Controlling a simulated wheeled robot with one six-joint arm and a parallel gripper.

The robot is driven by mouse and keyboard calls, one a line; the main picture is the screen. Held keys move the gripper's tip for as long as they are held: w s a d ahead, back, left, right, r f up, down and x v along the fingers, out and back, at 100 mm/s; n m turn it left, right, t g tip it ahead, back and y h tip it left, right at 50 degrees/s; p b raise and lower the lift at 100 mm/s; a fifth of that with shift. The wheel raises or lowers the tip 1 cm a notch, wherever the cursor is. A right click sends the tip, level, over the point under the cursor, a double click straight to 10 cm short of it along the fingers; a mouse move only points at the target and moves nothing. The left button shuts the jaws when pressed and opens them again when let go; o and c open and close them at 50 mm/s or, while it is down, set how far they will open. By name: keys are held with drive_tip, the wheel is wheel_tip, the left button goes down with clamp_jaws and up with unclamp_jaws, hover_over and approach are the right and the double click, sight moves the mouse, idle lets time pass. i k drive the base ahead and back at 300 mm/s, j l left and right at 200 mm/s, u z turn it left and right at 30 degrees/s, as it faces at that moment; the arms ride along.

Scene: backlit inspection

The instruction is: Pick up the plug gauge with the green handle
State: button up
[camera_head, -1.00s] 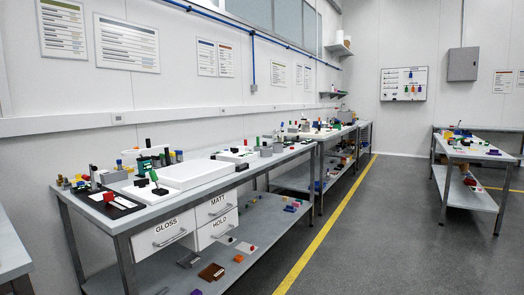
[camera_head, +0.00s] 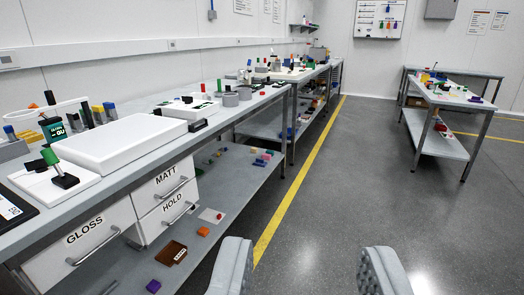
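Which item is the plug gauge cannot be told for sure at this size. A green-handled piece (camera_head: 49,157) leans upright near a black block on a white plate (camera_head: 30,181) at the near left of the long bench. Another small green upright piece (camera_head: 219,86) stands farther along the same bench, by grey round blocks. My gripper (camera_head: 308,270) shows at the bottom edge as two grey ribbed fingers wide apart. It is open and empty, over the aisle floor, right of the bench.
The long bench has drawers marked GLOSS (camera_head: 82,242), MATT (camera_head: 165,180) and HOLD (camera_head: 171,208). A large white slab (camera_head: 115,148) lies on top. Its lower shelf (camera_head: 215,185) holds small coloured pieces. A second bench (camera_head: 450,98) stands right. The grey aisle (camera_head: 350,190) between is clear.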

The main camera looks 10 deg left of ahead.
sight(218, 93)
drive_tip(key=i+u, duration=0.1)
drive_tip(key=i, duration=1.75)
drive_tip(key=i+u, duration=0.15)
drive_tip(key=i, duration=0.35)
drive_tip(key=i+l+u, duration=0.1)
drive_tip(key=i, duration=0.4)
drive_tip(key=i+l+u, duration=0.15)
drive_tip(key=i, duration=0.4)
